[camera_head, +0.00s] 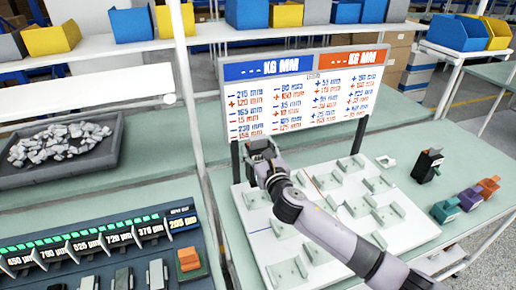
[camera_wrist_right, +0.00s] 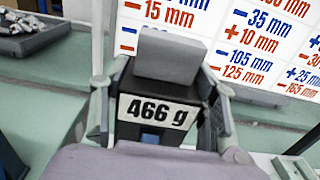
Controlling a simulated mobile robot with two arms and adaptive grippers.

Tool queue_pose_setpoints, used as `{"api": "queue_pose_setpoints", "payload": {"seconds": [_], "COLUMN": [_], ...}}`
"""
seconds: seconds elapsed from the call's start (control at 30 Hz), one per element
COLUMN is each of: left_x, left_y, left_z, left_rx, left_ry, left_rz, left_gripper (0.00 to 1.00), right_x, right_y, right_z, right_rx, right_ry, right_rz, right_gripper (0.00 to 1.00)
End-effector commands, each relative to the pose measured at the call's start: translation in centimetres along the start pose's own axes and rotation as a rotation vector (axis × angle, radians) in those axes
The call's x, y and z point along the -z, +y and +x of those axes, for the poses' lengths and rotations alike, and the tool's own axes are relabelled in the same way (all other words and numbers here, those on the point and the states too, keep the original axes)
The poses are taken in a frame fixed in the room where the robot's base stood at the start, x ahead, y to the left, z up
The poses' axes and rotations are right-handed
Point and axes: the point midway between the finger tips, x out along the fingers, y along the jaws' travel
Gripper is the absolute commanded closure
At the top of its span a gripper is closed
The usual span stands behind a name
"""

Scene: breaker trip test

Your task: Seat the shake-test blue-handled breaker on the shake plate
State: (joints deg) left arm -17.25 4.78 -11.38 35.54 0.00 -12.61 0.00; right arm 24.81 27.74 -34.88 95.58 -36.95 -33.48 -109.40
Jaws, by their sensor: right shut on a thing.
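My right gripper (camera_head: 262,158) is shut on a dark breaker that stands in front of the sign board. In the right wrist view the breaker (camera_wrist_right: 160,85) sits between the fingers, with a grey block at its top, a white label reading 466 g and a small blue part below the label. The gripper hides its lower end, so I cannot tell whether it touches anything below. A white plate (camera_head: 255,222) with several pale green holders lies on the bench, under and in front of my right arm. I cannot tell whether it is the shake plate. My left gripper is out of view.
The sign board (camera_head: 310,92) stands behind the plate. A black block (camera_head: 427,167) and teal, purple and orange pieces (camera_head: 470,198) stand at right. A dark tray of grey pieces (camera_head: 62,142) and a panel with readouts (camera_head: 95,245) lie at left.

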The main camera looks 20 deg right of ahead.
Motion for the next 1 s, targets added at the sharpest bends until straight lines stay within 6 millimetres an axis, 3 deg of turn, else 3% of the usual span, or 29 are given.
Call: {"api": "queue_pose_setpoints", "payload": {"seconds": [0.6, 1.0], "left_x": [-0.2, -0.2], "left_y": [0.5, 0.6], "left_z": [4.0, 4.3], "left_rx": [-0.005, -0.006], "left_ry": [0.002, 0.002], "left_rz": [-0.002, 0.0], "left_gripper": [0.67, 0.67], "right_x": [5.1, 5.5], "right_y": [0.0, 0.0], "right_z": [0.0, 0.0], "right_rx": [0.0, 0.0], "right_ry": [-0.004, -0.004], "right_rz": [-0.002, -0.001], "right_gripper": [0.92, 0.92]}}
